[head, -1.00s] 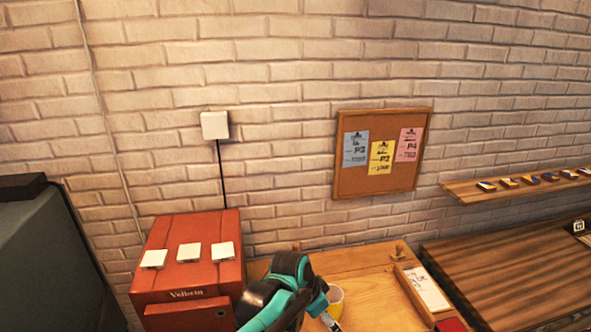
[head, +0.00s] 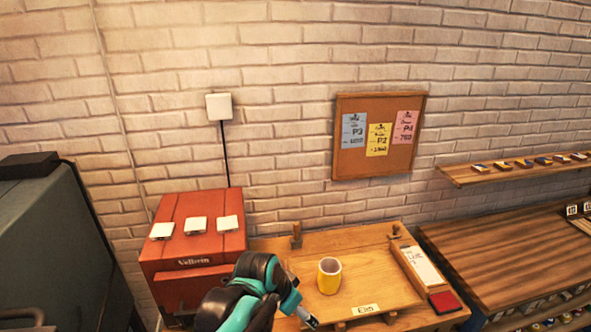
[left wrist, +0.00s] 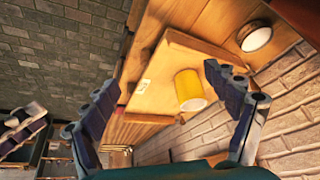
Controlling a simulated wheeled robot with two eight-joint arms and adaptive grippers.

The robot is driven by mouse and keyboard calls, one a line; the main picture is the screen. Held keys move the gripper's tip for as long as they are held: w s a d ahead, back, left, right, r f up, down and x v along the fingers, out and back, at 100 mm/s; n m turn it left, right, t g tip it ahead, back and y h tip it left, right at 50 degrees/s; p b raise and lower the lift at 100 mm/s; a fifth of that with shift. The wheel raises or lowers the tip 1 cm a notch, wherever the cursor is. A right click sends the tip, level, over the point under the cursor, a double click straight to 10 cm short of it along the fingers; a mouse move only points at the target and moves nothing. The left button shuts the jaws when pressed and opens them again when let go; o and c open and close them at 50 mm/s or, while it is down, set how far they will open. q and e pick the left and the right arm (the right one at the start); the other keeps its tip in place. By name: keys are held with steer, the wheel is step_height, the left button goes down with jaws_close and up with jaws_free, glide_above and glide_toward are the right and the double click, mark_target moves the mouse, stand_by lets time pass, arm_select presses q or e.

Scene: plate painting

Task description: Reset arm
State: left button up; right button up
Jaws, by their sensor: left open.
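My left arm comes in from the bottom of the head view. Its gripper (head: 312,322) is near the front left of a wooden table, partly cut by the frame's lower edge. In the left wrist view the two fingers of the gripper (left wrist: 172,98) stand wide apart with nothing between them in their grip. A yellow cup (head: 329,277) stands upright on a wooden tray (head: 385,285), behind and right of the gripper and apart from it. The cup also shows in the left wrist view (left wrist: 189,90), beyond the fingers. My right gripper is not in view.
A red cabinet (head: 195,250) with white switches stands left of the table. A red pad (head: 445,301) and a card holder (head: 417,266) lie on the right. A darker slatted wooden table (head: 510,250) stands further right. A corkboard (head: 378,136) hangs on the brick wall.

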arm_select(q)
steer(key=s+a+f+n+t+y+b, duration=0.1)
steer(key=s+a+f+n+b, duration=0.1)
steer(key=s+a, duration=0.4)
steer(key=s+a+f+n+t+y+b, duration=0.2)
steer(key=s+a+n, duration=0.4)
steer(key=a, duration=0.6)
steer(key=shift+s+f+n+b, duration=0.25)
steer(key=shift+f+n+b, duration=0.05)
steer(key=shift+f+b, duration=0.6)
